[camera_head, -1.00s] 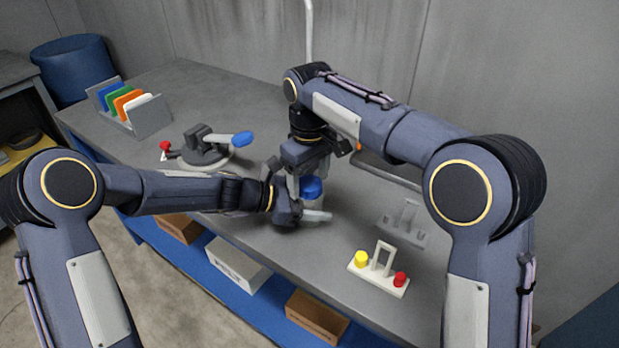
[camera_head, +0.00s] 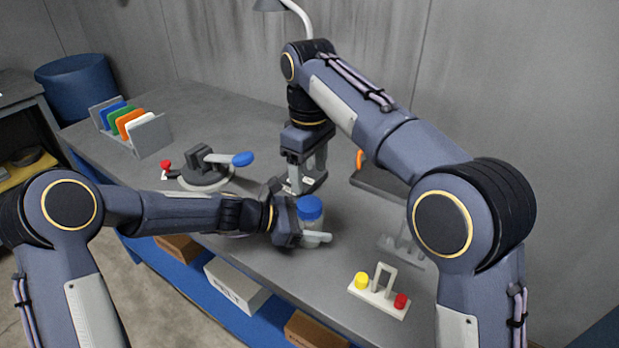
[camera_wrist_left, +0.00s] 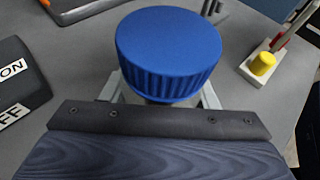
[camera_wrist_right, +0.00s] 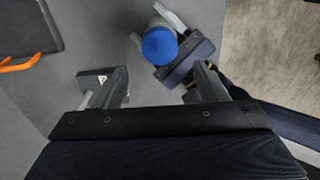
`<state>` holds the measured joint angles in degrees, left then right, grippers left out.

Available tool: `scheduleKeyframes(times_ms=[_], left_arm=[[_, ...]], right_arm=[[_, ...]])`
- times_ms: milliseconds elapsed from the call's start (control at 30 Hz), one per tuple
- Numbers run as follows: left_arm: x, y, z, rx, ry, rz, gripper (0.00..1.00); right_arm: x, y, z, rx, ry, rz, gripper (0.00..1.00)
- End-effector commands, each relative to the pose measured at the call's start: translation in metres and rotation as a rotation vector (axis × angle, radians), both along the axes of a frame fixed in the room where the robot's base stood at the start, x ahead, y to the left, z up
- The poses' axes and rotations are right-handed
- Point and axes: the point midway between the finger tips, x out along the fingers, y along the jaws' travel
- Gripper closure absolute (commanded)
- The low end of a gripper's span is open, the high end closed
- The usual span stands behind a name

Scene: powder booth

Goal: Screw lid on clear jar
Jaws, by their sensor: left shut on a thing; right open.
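The clear jar (camera_head: 309,225) stands upright on the grey bench with the blue lid (camera_head: 310,207) on its top. My left gripper (camera_head: 312,238) is shut around the jar's body from the left. In the left wrist view the ribbed blue lid (camera_wrist_left: 170,50) covers most of the jar. My right gripper (camera_head: 306,182) is open and empty, pointing down behind and slightly left of the jar. In the right wrist view the lid (camera_wrist_right: 160,46) lies ahead of the open fingers (camera_wrist_right: 160,85), apart from them. I cannot tell how tightly the lid sits.
A white holder (camera_head: 378,298) with yellow and red knobs stands at the front right. A round grey fixture with a blue handle (camera_head: 242,159) stands left of the jar. A rack of coloured panels (camera_head: 150,134) is at the back left. A dark tray (camera_head: 378,180) lies behind, at right.

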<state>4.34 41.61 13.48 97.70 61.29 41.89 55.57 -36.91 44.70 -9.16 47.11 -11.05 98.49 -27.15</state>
Motion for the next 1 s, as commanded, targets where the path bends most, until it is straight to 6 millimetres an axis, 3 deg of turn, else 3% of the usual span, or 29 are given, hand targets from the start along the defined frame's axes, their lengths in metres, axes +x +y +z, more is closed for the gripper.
scheduleKeyframes(times_ms=[367,800,1000], left_arm=[[0.0,0.0,0.0,-0.001,-0.001,0.0,1.0],[0.0,0.0,0.0,-0.001,-0.001,0.0,1.0],[0.0,0.0,0.0,0.0,-0.001,0.0,1.0]], right_arm=[[0.0,0.0,-0.006,-0.001,0.003,0.001,0.34],[0.0,0.0,-0.068,0.0,0.001,-0.001,0.34],[0.0,0.0,-0.079,0.001,0.001,-0.001,0.34]])
